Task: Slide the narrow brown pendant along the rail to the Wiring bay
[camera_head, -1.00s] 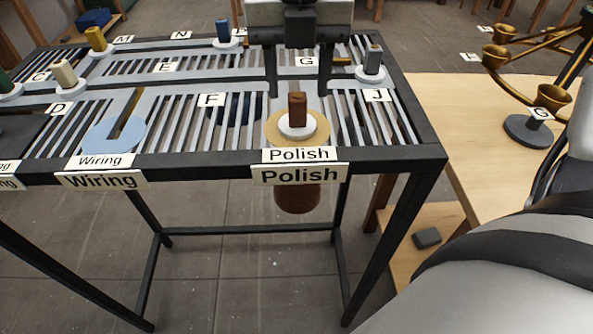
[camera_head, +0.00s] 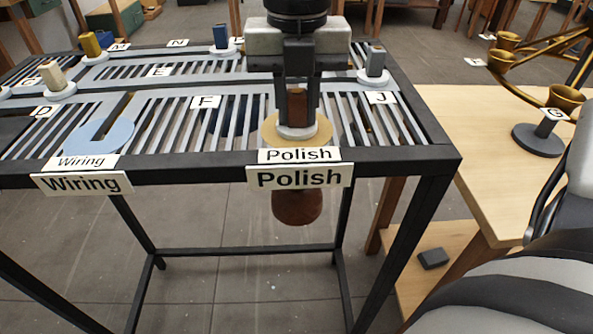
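The brown pendant sits at the Polish bay, its upright brown knob (camera_head: 297,108) on a white disc above the tan ring (camera_head: 270,131). Its brown shade (camera_head: 297,208) hangs below the rail table. My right gripper (camera_head: 297,118) points down over the knob, with one finger on each side, and looks shut on it. The Wiring bay is a light blue slotted pad (camera_head: 85,140) to the left along the front edge, with no pendant on it. My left gripper is not in view.
Other knobs stand on the rails: grey (camera_head: 376,62) at right, blue (camera_head: 221,37) at back, cream (camera_head: 52,77) and yellow (camera_head: 90,45) at left. Slotted panels lie between the rails. A wooden table (camera_head: 460,140) with a brass lamp (camera_head: 566,97) stands at right.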

